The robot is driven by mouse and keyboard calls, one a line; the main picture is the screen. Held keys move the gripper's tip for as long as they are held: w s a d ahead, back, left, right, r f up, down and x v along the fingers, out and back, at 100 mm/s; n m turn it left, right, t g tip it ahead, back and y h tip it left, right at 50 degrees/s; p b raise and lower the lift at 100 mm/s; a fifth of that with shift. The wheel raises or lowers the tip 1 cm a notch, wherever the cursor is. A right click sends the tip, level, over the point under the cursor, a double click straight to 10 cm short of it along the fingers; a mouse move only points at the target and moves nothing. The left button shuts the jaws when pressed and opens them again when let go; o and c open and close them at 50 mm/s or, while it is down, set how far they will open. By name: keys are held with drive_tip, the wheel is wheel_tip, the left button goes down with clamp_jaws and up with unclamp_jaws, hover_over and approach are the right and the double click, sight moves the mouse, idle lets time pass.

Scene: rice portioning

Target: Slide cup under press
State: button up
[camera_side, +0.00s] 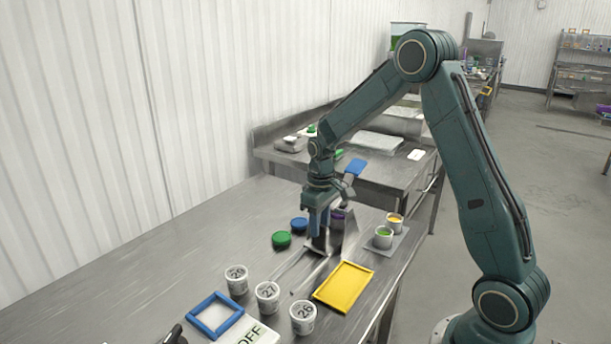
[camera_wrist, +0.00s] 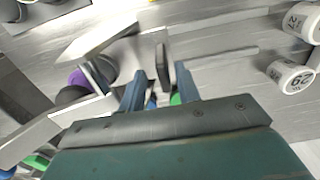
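The press (camera_side: 345,228) is a grey metal fixture with rails running toward the front. A purple-topped item, apparently a lidded cup (camera_side: 338,214), sits at it, mostly hidden; purple also shows at left in the wrist view (camera_wrist: 78,77). My gripper (camera_side: 318,240) points down beside the press, on its left. In the wrist view, my gripper's blue fingers (camera_wrist: 159,84) stand apart, with a narrow dark upright piece (camera_wrist: 162,66) ahead between them and no visible contact. White numbered cups stand in front: 29 (camera_side: 237,280), 27 (camera_side: 267,297) and 26 (camera_side: 303,317).
Green (camera_side: 281,240) and blue (camera_side: 299,224) lids lie left of my gripper. A yellow tray (camera_side: 344,287) lies in front. Filled green (camera_side: 383,237) and yellow (camera_side: 394,220) cups stand at right. A blue frame (camera_side: 215,315) is at front left. The left table is clear.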

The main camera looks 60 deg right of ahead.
wheel_tip(320, 180, up, 11)
drive_tip(key=shift+r, duration=0.15)
idle(0.4)
drive_tip(key=s+a+r+t, duration=0.3)
drive_tip(key=s+a+r, duration=0.55)
drive_tip(key=s, duration=0.25)
drive_tip(key=s+a+t, duration=0.1)
drive_tip(key=s+a, duration=0.1)
drive_tip(key=s, duration=0.4)
drive_tip(key=s+a+t, duration=0.1)
drive_tip(key=s+a, duration=0.2)
drive_tip(key=s, duration=0.3)
drive_tip(key=shift+s+a+f+t, duration=0.25)
drive_tip(key=shift+s+f+t, duration=0.05)
drive_tip(key=shift+s+f, duration=0.1)
